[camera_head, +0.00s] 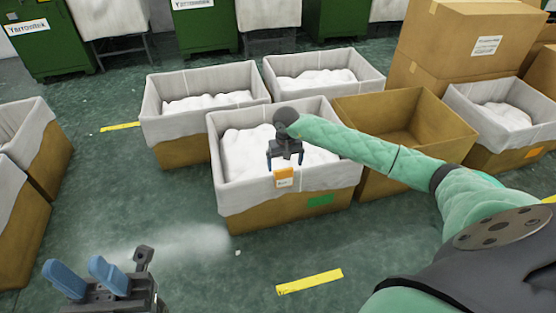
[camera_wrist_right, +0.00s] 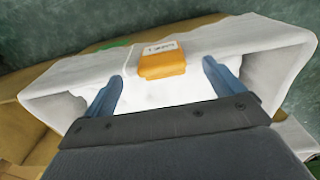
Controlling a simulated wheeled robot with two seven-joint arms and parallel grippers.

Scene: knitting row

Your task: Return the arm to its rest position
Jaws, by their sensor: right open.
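My right arm reaches in from the right in the head view. Its gripper (camera_head: 285,163) is open over the front middle bin (camera_head: 245,195), a cardboard box with a white liner and white fluffy filling. An orange tag with a white label (camera_head: 284,178) sits on that bin's front rim, just below the right gripper in the picture. In the right wrist view the tag (camera_wrist_right: 162,64) shows beyond and between the spread blue fingers (camera_wrist_right: 165,72), apparently not gripped. My left gripper (camera_head: 86,266) is at the lower left over the floor, its blue fingers apart and empty.
An empty cardboard box (camera_head: 385,174) stands right of the front bin. Lined bins stand behind (camera_head: 200,122), at right (camera_head: 478,122) and at left (camera_head: 50,150). A stacked carton (camera_head: 455,45) rises at the back right. The green floor (camera_head: 200,260) in front is mostly clear, with yellow strips.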

